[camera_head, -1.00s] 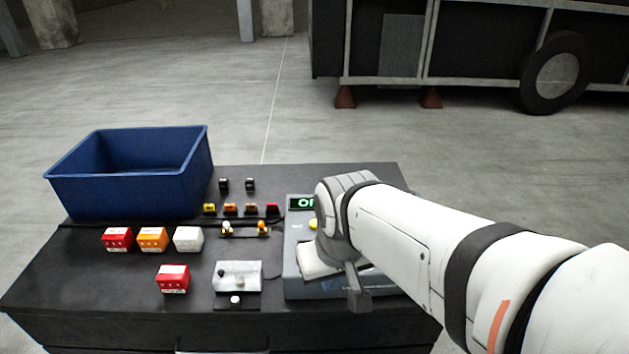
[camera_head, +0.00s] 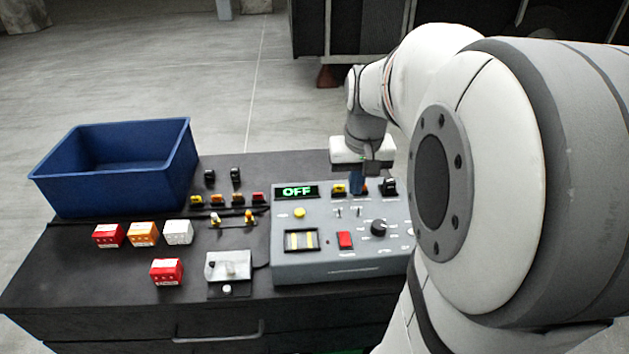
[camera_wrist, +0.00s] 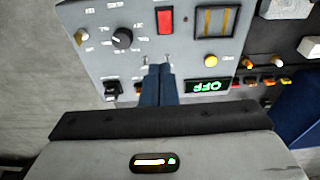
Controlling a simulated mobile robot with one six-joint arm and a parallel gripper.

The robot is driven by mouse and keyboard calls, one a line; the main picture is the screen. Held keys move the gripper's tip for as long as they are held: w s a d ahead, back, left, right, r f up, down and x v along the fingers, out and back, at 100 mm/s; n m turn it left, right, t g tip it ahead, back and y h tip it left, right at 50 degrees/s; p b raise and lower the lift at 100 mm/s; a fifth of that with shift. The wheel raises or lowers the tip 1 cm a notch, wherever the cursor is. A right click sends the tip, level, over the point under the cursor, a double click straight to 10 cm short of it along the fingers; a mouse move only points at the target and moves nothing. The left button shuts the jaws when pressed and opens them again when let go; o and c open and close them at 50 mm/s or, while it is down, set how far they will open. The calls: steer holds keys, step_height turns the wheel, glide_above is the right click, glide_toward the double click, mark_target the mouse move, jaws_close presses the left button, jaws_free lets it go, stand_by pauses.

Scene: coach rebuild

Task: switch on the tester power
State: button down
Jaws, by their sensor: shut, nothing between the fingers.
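The tester (camera_head: 330,265) is a grey box at the right of the black bench top. Its display (camera_head: 297,191) reads OFF in green, and the display also shows upside down in the wrist view (camera_wrist: 208,87). A red rocker switch (camera_head: 345,240) sits low on its panel and shows at the top of the wrist view (camera_wrist: 165,20). A black knob (camera_head: 379,228) is to its right. My gripper (camera_head: 358,184) is over the panel's far part, its blue fingers (camera_wrist: 158,85) shut and empty. Small toggles (camera_wrist: 158,60) lie just beyond the fingertips; I cannot tell whether they touch.
A blue bin (camera_head: 115,170) stands at the bench's back left. Red, orange and white blocks (camera_head: 143,234) and a small clear-covered fixture (camera_head: 228,265) lie left of the tester. Coloured connectors (camera_head: 218,200) stand behind them. My arm hides the tester's right side.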

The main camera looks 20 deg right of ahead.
mark_target(348, 231)
steer(key=f, duration=0.4)
steer(key=w+f, duration=0.1)
steer(key=f, duration=0.4)
steer(key=w+f+p, duration=0.1)
steer(key=f, duration=0.3)
steer(key=shift+d+f, duration=0.25)
steer(key=shift+f, duration=0.15)
steer(key=shift+w+d+f+g, duration=0.1)
steer(key=shift+f+g, duration=0.2)
steer(key=shift+r, duration=0.1)
steer(key=shift+s+a+r, duration=0.15)
steer(key=shift+s, duration=0.25)
steer(key=shift+s+a+r, duration=0.1)
steer(key=shift+s, duration=0.25)
step_height(348, 231, up, 14)
steer(key=w+p, duration=0.2)
steer(key=shift+d, duration=0.25)
